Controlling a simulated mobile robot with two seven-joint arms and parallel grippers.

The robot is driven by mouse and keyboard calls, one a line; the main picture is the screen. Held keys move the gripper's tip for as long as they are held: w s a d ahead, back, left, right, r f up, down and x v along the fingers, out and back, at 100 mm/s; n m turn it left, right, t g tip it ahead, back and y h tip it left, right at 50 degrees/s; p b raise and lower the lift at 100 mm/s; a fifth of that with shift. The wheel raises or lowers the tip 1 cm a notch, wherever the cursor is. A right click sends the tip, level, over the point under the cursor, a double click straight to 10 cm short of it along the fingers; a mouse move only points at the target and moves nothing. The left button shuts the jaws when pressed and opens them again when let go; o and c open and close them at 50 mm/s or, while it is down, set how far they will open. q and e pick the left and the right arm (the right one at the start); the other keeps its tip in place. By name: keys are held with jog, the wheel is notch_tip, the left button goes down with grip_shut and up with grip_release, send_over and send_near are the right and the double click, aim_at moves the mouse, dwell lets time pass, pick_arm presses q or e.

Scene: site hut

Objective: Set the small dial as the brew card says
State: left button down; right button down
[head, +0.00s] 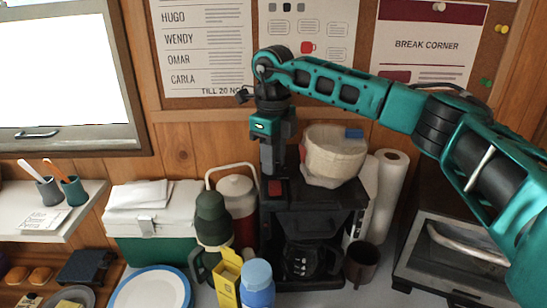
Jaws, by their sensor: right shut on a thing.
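The black coffee maker (330,195) stands against the wooden wall with its glass jug (303,260) in it. My right gripper (273,172) points down at the left part of the machine's top, just above a red patch (276,188). It is shut on what I take to be the small dial, which the fingers hide; its setting cannot be read. A card (307,30) with grey squares, small drawings and a red mug is pinned above; it may be the brew card. My arm covers its lower part, and its small print is unreadable. My left gripper is out of view.
A paper filter bowl (334,152) sits on the machine. A green flask (212,220), blue-capped bottle (257,282) and yellow box (227,278) crowd its left front. A brown mug (361,264), paper roll (391,190) and toaster oven (455,260) stand right.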

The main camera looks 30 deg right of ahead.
jog(key=shift+m, duration=1)
jog(key=shift+r, duration=0.1)
jog(key=c, duration=0.9)
grip_release()
notch_tip(320, 180, up, 13)
jog(key=shift+f, duration=0.1)
